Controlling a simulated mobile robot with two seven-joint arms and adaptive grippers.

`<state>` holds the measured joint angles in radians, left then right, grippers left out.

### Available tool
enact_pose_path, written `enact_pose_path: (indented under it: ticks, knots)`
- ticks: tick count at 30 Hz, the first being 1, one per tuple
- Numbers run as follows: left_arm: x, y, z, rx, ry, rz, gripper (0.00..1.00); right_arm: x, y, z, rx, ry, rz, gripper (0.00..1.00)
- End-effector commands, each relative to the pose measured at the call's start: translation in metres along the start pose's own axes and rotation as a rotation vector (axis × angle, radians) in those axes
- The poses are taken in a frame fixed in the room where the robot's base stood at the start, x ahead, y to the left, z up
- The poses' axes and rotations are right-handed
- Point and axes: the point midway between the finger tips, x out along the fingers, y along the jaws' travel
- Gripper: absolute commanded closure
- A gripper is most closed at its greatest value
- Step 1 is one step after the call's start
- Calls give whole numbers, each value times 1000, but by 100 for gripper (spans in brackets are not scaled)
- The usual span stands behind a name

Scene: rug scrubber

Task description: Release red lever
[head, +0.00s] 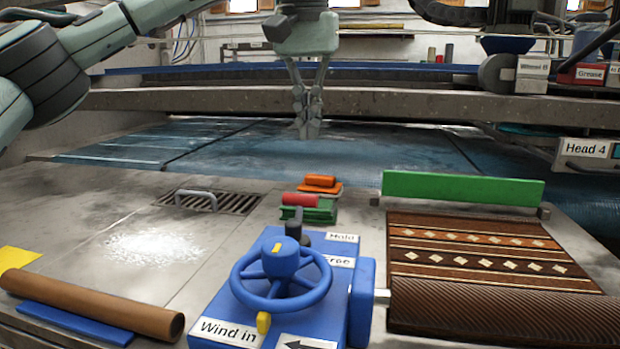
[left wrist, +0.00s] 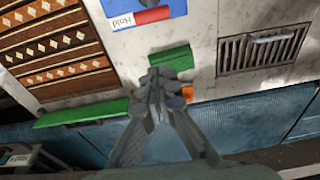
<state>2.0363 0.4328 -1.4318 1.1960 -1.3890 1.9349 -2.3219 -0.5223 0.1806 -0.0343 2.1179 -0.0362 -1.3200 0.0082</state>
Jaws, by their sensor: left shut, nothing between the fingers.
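The red lever's cylindrical grip (head: 300,199) shows at the far edge of the blue wheel box (head: 225,300), close to the "Hold" label (head: 342,237). A dark stem (head: 293,222) stands just in front of it in the head view. In the left wrist view the red grip (left wrist: 152,16) lies across the box edge beside the "Hold" label (left wrist: 122,22). My left gripper (head: 307,132) points down, shut and empty, beyond and above the lever. In the left wrist view its fingertips (left wrist: 160,82) overlap a green block (left wrist: 172,58). My right gripper is not visible.
A blue handwheel (head: 281,280) is on the box. An orange block with a cylinder (head: 320,181) sits behind the lever. A patterned rug (head: 470,250) and a green bar (head: 462,187) are at right. A floor grate (head: 210,201) and brown roll (head: 90,300) are left.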

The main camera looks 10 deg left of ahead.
Motion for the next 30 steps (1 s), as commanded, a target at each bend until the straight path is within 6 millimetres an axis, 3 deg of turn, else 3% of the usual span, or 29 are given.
enact_pose_path:
  ticks: [10,24,30]
  knots:
    - [13,1,0,-1,-1,4,100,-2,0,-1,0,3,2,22]
    - [103,2,2,1,0,5,100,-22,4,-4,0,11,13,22]
    - [90,2,29,1,3,6,100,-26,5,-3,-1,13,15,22]
